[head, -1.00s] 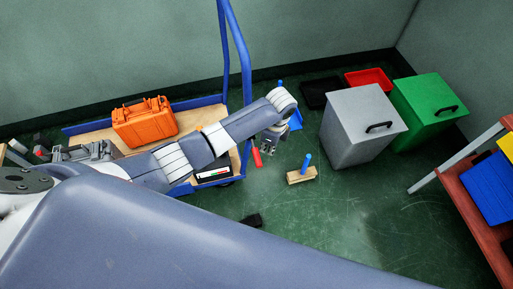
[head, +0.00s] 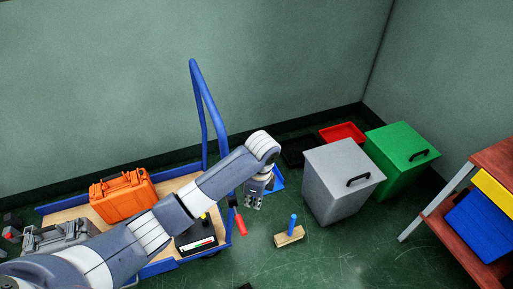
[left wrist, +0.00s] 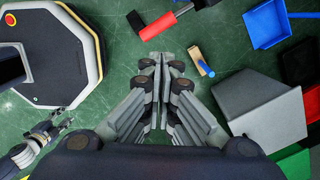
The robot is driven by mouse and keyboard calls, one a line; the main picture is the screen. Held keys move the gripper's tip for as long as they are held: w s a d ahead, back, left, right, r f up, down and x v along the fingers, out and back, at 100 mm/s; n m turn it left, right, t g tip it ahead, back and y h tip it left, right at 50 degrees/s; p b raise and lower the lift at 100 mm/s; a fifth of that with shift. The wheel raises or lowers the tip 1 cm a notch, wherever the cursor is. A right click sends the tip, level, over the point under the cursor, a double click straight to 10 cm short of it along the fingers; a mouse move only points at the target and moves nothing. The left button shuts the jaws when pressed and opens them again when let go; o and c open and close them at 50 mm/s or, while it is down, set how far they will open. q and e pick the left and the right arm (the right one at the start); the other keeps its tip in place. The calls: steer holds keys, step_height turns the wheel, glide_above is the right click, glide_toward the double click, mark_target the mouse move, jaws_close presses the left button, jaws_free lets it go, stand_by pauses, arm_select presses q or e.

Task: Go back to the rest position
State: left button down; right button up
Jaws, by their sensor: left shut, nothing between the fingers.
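My left arm reaches in from the lower left of the head view, over the trolley. Its gripper (head: 254,200) hangs fingers down past the trolley's right side, above the green floor. In the left wrist view the left fingers (left wrist: 165,56) meet at their tips, with nothing between them. What appears to be my right gripper (left wrist: 54,126) shows small at the left of the left wrist view; whether it is open is unclear. It does not show in the head view.
The blue-framed trolley (head: 165,267) carries an orange case (head: 123,197). A wooden block with a blue peg (head: 289,236) lies on the floor. A red-handled tool (head: 238,220) is close to my left gripper. Grey (head: 340,180) and green (head: 400,155) bins stand right. Floor is clear front right.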

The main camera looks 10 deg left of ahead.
arm_select(q)
steer(key=s+d+f+n+t+h, duration=0.1)
steer(key=s+d+f+n+h, duration=0.15)
steer(key=s+n, duration=0.7)
steer(key=s+a+r+n+t+y, duration=0.1)
steer(key=s+a+r+n+t, duration=0.25)
steer(key=s+a+n, duration=0.7)
steer(key=s+a+f+m+g, duration=0.1)
steer(key=s+f+m, duration=0.15)
steer(key=f, duration=0.95)
steer(key=s+f+m+g, duration=0.1)
steer(key=s+f, duration=0.2)
steer(key=f, duration=1)
steer(key=s+a+f+g+p, duration=0.1)
steer(key=s+a+f, duration=0.2)
steer(key=s+f, duration=1.2)
steer(key=shift+s+f, duration=0.35)
steer(key=shift+s, duration=0.9)
steer(key=shift+m+g, duration=0.25)
